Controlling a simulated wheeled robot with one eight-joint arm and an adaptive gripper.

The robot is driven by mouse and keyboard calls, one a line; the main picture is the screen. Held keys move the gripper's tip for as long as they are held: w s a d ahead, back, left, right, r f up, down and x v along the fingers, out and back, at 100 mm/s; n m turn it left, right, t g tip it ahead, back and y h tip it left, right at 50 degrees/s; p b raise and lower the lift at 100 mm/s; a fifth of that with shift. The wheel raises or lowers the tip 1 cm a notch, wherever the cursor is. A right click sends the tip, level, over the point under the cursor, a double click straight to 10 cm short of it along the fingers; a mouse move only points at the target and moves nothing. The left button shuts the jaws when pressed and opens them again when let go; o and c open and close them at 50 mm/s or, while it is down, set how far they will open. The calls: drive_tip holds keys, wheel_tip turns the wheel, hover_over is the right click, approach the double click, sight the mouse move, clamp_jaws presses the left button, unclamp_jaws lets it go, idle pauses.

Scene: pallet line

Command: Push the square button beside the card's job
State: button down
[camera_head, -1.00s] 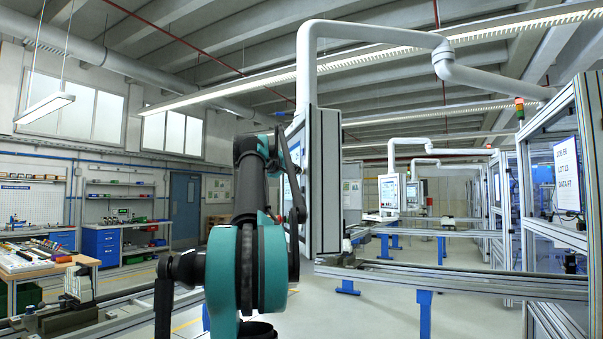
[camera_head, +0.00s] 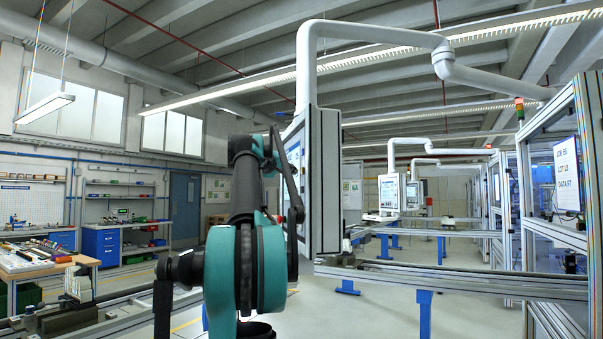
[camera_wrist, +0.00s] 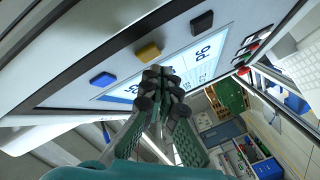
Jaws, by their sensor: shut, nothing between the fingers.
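The control panel (camera_head: 323,180) hangs from a pale pipe, seen mostly edge-on in the head view. In the wrist view its tilted screen (camera_wrist: 205,60) shows blue and white fields with text, partly covered by my fingers. Square blue (camera_wrist: 103,79), yellow (camera_wrist: 148,52) and black (camera_wrist: 202,21) buttons line one side of the screen. My gripper (camera_wrist: 157,78) is shut and empty, in front of the screen near the yellow button; contact cannot be told. The white card (camera_head: 567,173) at the right has job, lot and data lines; its job code looks like E6 but is blurred.
Small round red and dark buttons (camera_wrist: 247,50) sit at the screen's far end in the wrist view. A metal conveyor rail (camera_head: 430,277) runs right of the panel. A workbench (camera_head: 45,262) stands at the left. Open floor lies beyond the rail.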

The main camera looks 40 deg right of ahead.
drive_tip(key=shift+w+a, duration=0.1)
drive_tip(key=shift+a, duration=0.05)
drive_tip(key=a, duration=0.1)
drive_tip(key=w+a, duration=0.1)
drive_tip(key=a, duration=0.1)
drive_tip(key=w+a, duration=0.1)
drive_tip(key=shift+a, duration=0.15)
idle(0.3)
drive_tip(key=shift+s, duration=0.1)
idle(0.6)
